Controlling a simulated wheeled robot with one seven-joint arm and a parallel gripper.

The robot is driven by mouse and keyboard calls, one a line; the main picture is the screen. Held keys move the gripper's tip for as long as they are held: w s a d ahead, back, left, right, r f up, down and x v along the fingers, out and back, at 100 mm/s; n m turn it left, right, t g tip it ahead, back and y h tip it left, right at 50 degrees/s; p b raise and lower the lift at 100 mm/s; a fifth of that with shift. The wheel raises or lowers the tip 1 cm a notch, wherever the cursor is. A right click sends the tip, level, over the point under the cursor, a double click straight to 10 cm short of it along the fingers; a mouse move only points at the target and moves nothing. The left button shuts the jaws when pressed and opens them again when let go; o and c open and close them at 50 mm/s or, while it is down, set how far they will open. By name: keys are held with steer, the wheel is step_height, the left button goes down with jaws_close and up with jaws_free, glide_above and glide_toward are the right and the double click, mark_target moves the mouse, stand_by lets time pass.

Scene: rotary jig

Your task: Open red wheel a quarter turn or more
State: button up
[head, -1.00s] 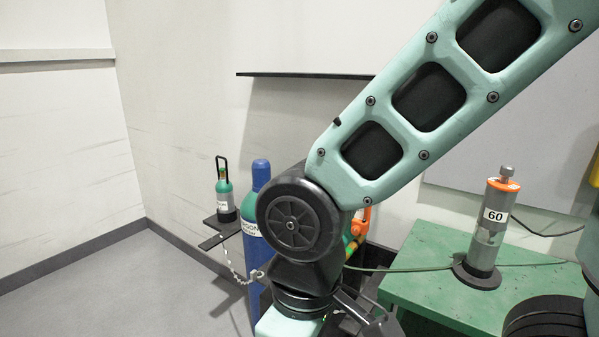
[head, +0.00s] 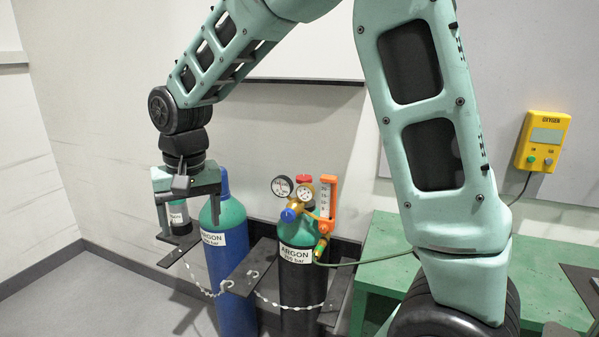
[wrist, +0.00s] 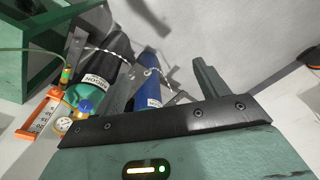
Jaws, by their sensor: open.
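The red wheel (head: 304,179) sits on top of the black argon cylinder (head: 300,300) with a green shoulder, behind two round gauges. My gripper (head: 188,226) is open and points down, to the left of the wheel. It is in front of a small cylinder and beside the blue argon cylinder (head: 228,265). I see nothing held between its fingers.
An orange flowmeter (head: 328,198) and a blue knob (head: 289,215) stand beside the wheel. A green hose runs right toward the green table (head: 385,245). Chains cross both large cylinders. A yellow oxygen box (head: 542,140) hangs on the wall.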

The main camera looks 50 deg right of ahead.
steer(key=w+d+r+m+h+p, duration=0.1)
steer(key=w+d+r+m, duration=0.25)
steer(key=w+d, duration=0.6)
steer(key=m+h+p, duration=0.3)
steer(key=m+h, duration=0.1)
steer(key=m, duration=0.6)
glide_toward(304, 177)
steer(key=shift+g, duration=0.3)
steer(key=p+x, duration=0.2)
steer(key=x, duration=0.2)
steer(key=p+x, duration=0.2)
steer(key=x, duration=0.2)
steer(key=shift+w+f, duration=0.2)
steer(key=shift+w, duration=0.05)
steer(key=c, duration=1)
